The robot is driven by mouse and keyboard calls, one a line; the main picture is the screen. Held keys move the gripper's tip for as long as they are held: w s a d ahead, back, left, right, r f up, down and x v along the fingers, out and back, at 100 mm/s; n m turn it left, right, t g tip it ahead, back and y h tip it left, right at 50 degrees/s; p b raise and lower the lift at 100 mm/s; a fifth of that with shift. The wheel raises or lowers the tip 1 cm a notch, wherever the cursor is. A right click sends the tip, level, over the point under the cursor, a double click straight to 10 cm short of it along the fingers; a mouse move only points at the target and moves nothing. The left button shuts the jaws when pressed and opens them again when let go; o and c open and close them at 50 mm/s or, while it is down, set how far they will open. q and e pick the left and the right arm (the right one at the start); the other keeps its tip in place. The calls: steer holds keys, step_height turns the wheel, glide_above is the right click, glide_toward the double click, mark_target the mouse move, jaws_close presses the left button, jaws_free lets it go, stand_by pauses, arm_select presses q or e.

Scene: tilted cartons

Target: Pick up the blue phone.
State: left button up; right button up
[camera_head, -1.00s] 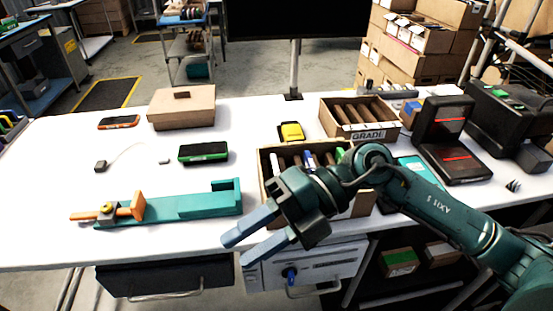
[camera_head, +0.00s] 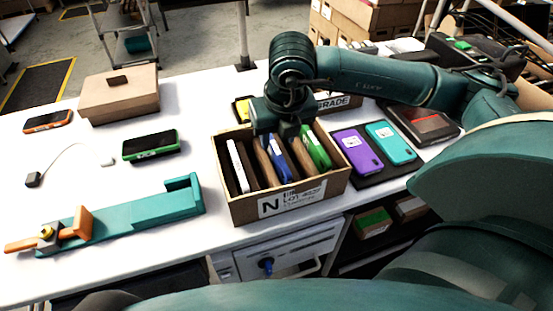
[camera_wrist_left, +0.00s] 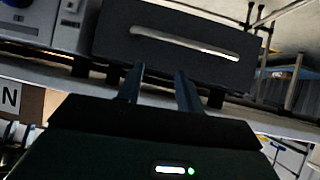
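The blue phone (camera_head: 279,163) stands on edge in a cardboard carton (camera_head: 290,203), between brown dividers. A white phone (camera_head: 238,167) stands to its left and a green phone (camera_head: 316,147) to its right. My right gripper (camera_head: 279,138) points down over the carton, right at the blue phone's upper end. Its body hides that end and the fingers, so I cannot tell whether they are apart or touching the phone. My left gripper is out of the head view. In the left wrist view its two fingers (camera_wrist_left: 160,88) are apart, with nothing between them, facing a dark drawer front.
A purple phone (camera_head: 357,151) and a teal phone (camera_head: 390,143) lie on a dark mat right of the carton. A teal fixture (camera_head: 140,214), a green-edged phone (camera_head: 151,145) and a closed box (camera_head: 119,98) are to the left. A second carton marked GRADE stands behind my right arm.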

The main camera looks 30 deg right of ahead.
mark_target(278, 152)
steer(key=shift+p+x, duration=0.7)
steer(key=shift+x, duration=2.25)
steer(key=shift+s+d, duration=0.1)
steer(key=shift+d, duration=0.1)
steer(key=shift+c, duration=0.6)
steer(key=shift+r, duration=0.1)
jaws_close()
